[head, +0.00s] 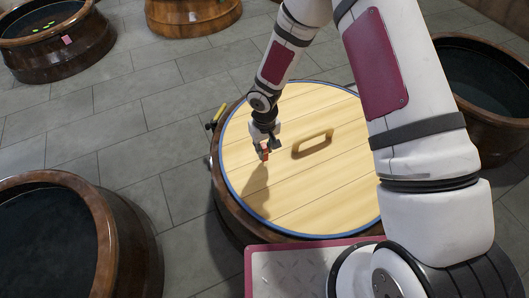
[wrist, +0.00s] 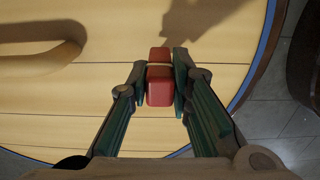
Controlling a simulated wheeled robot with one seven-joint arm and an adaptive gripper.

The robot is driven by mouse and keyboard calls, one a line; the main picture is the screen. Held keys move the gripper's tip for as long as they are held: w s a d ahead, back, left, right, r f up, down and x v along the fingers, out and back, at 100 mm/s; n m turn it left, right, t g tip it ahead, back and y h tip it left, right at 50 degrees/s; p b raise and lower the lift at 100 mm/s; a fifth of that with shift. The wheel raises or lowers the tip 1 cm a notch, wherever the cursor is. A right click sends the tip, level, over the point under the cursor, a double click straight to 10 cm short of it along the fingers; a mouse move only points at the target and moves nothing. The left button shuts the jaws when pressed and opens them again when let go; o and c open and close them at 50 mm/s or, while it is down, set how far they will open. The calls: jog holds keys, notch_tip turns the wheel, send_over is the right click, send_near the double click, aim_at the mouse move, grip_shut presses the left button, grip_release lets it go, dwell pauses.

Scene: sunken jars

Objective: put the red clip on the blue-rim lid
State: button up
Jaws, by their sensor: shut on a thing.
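The blue-rim lid (head: 300,207) is a round, pale wooden disc with a blue edge and a raised wooden handle (head: 312,144). It covers a brown jar in the middle of the head view. My gripper (head: 264,150) is over the left part of the lid, left of the handle. It is shut on the red clip (head: 265,155). In the wrist view the red clip (wrist: 159,86) sits between the fingertips, over the lid's planks (wrist: 100,87), near the blue rim. I cannot tell whether the clip touches the lid.
A yellow-handled item (head: 217,114) is at the jar's left edge. Open dark jars stand at the lower left (head: 107,215), upper left (head: 85,50) and right (head: 487,128). Another jar (head: 192,22) is at the top. Grey tiled floor between them is clear.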

jog(key=shift+f+b, duration=0.3)
jog(key=shift+f, duration=0.7)
jog(key=shift+f, duration=0.2)
jog(key=o, duration=0.8)
jog(key=shift+o, duration=0.2)
jog(key=shift+r, duration=0.2)
notch_tip(320, 180, up, 12)
jog(key=p, duration=0.4)
jog(key=shift+p, duration=0.35)
jog(key=shift+r, duration=0.1)
